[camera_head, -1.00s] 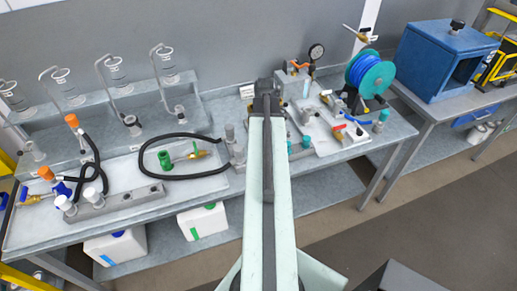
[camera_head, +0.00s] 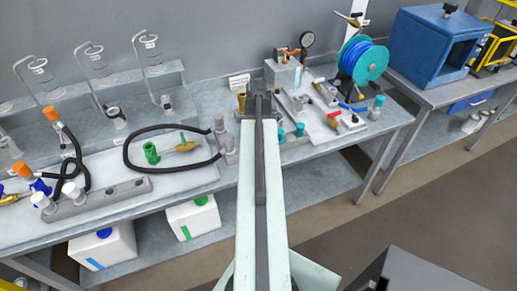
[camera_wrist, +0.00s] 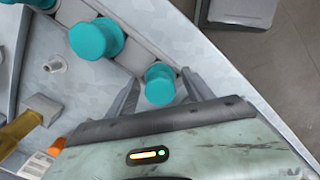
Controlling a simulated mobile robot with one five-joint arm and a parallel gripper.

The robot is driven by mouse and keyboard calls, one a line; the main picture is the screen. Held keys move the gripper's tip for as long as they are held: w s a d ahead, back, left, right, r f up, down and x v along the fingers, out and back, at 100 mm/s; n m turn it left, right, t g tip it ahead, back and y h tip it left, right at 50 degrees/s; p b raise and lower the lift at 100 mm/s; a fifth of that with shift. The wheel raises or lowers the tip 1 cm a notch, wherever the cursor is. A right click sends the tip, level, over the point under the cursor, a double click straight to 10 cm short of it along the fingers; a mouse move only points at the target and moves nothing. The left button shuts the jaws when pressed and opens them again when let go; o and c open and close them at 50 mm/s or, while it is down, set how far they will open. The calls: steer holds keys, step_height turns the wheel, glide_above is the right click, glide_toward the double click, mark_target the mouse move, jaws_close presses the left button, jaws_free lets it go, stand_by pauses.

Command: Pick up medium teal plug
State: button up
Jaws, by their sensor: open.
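Teal plugs stand in a grey block on the bench. In the wrist view, a smaller teal plug (camera_wrist: 160,84) sits between the fingers of my open gripper (camera_wrist: 161,78), with nothing gripped. A wider teal plug (camera_wrist: 97,38) stands up and left of it, outside the fingers. Part of another teal piece (camera_wrist: 40,3) is cut off at the top edge. In the head view, two teal plugs (camera_head: 280,134) (camera_head: 300,129) show just right of my arm. I cannot tell which plug is the medium one. My arm hides part of the block and the fingers in the head view.
A brass fitting (camera_wrist: 18,130) lies left of my gripper in the wrist view. A blue hose reel (camera_head: 362,60), a pressure gauge (camera_head: 306,39) and another teal plug (camera_head: 379,101) are farther right. A black hose (camera_head: 130,140) loops on the left tray.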

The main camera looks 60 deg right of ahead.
steer(key=shift+r, duration=0.1)
jaws_close()
